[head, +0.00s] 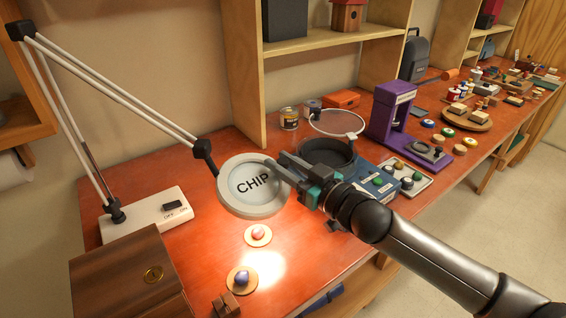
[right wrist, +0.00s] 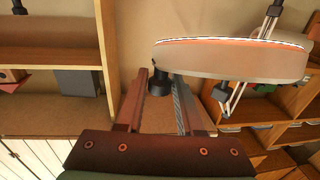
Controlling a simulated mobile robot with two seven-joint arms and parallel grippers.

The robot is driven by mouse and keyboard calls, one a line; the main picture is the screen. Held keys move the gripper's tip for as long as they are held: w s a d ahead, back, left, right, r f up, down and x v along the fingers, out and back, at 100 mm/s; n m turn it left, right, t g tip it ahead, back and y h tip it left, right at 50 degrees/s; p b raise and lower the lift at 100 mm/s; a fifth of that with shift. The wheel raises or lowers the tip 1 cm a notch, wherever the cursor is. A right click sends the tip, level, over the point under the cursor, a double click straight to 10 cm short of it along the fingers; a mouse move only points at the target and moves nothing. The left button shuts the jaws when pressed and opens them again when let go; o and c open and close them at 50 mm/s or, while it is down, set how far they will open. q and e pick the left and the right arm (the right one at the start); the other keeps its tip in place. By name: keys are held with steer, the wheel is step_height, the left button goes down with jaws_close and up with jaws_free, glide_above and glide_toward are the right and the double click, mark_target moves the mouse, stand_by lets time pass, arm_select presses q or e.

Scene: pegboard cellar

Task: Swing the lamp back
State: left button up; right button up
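The lamp has a white jointed arm (head: 110,88), a base with a black switch (head: 150,212) and a round grey head (head: 250,187) whose face reads "CHIP". The head hangs over the table, with a bright patch of light below it. In the right wrist view the lamp head (right wrist: 230,62) shows edge-on, with a black knob (right wrist: 160,82) at its rim. My right gripper (head: 288,168) is at the head's right edge. Its fingers (right wrist: 160,92) are apart, with the knob between their tips; contact is unclear. My left gripper is out of view.
Wooden discs with a red stone (head: 258,235) and a blue stone (head: 242,279) lie under the lamp. A brown wooden box (head: 130,272) stands front left. A black round pan (head: 328,152), blue box (head: 375,183) and purple stand (head: 392,118) crowd the right. A shelf rises behind.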

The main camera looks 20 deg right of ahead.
jaws_close()
stand_by(1.0)
